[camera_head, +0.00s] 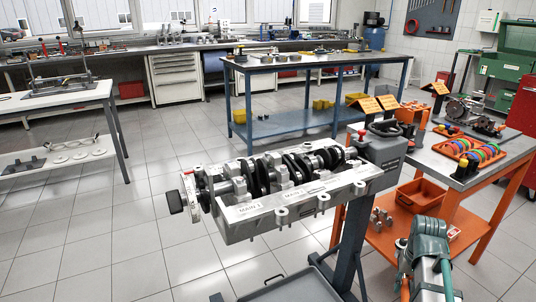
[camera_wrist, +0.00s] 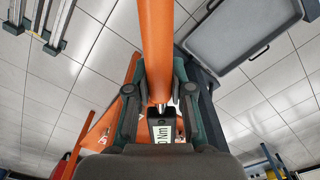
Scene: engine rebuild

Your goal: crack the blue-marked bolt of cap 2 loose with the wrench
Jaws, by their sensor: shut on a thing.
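The engine block (camera_head: 320,196) with its crankshaft (camera_head: 262,176) and several bearing caps sits on a stand in the middle of the head view. Cap 2 and a blue-marked bolt are too small to tell apart. In the wrist view my gripper (camera_wrist: 158,98) is shut around the orange handle of the wrench (camera_wrist: 157,45). A small display reading in Nm (camera_wrist: 162,130) shows behind the handle. In the head view my arm is at the lower right, apart from the block; a bit of orange shows beside it. The wrench's working end is not clearly visible.
An orange-legged bench (camera_head: 432,153) with coloured rings (camera_head: 483,150) stands at the right, with an orange bin (camera_head: 416,197) on its lower shelf. A grey tray (camera_head: 300,290) lies under the block; it also shows in the wrist view (camera_wrist: 240,30). Open tiled floor lies left.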

